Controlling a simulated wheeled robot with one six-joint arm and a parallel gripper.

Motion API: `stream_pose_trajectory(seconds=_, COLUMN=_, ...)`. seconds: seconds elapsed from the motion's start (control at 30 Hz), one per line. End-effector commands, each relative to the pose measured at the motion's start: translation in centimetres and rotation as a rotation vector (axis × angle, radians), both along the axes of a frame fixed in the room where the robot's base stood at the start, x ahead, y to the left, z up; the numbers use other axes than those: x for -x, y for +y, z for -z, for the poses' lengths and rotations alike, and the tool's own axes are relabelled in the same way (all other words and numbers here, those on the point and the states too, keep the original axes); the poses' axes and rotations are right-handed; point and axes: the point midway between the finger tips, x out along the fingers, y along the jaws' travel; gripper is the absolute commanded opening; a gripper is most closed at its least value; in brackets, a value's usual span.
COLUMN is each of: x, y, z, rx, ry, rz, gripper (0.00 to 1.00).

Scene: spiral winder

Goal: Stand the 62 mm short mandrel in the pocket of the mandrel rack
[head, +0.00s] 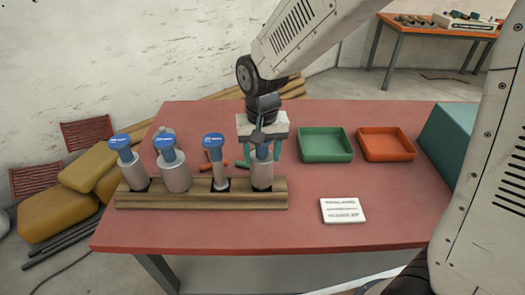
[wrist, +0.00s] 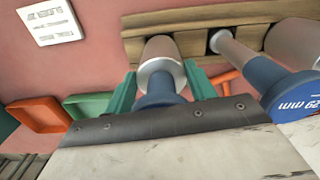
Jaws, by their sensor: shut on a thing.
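The mandrel rack (head: 200,203) is a long wooden block near the front left of the red table. My gripper (head: 262,152) is shut on a grey mandrel with a blue head (head: 262,176), upright at the rack's right-end pocket. In the wrist view my green fingers (wrist: 158,90) lie on both sides of this mandrel (wrist: 160,52). Its lower end is at the pocket; I cannot tell whether it is fully seated. Its label is hidden. A slim mandrel (head: 219,178) stands just left; a label beside it in the wrist view appears upside down, seemingly 62 mm.
Two thicker mandrels (head: 176,177) (head: 135,174) stand in the rack farther left. A green tray (head: 326,157) and an orange tray (head: 386,156) lie to the right, beside a teal block (head: 450,140). A white card (head: 342,210) lies in front. The front right of the table is clear.

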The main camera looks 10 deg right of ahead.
Motion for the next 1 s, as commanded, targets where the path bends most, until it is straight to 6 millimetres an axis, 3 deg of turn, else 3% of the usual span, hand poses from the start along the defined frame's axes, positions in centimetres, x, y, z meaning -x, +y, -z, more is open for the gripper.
stream_pose_trajectory(seconds=0.4, x=0.0, y=0.0, z=0.0, rx=0.000, ry=-0.001, rz=0.000, gripper=0.03)
stream_pose_trajectory(seconds=0.43, x=0.0, y=0.0, z=0.0, rx=0.000, ry=-0.001, rz=0.000, gripper=0.60)
stream_pose_trajectory(seconds=0.5, x=0.0, y=0.0, z=0.0, rx=0.000, ry=0.000, rz=0.000, gripper=0.80)
stream_pose_trajectory(seconds=0.83, x=0.0, y=0.0, z=-0.3, rx=0.000, ry=0.000, rz=0.000, gripper=0.80)
stream_pose_trajectory(seconds=1.0, x=-0.1, y=0.0, z=-2.6, rx=-0.002, ry=-0.004, rz=0.000, gripper=0.80)
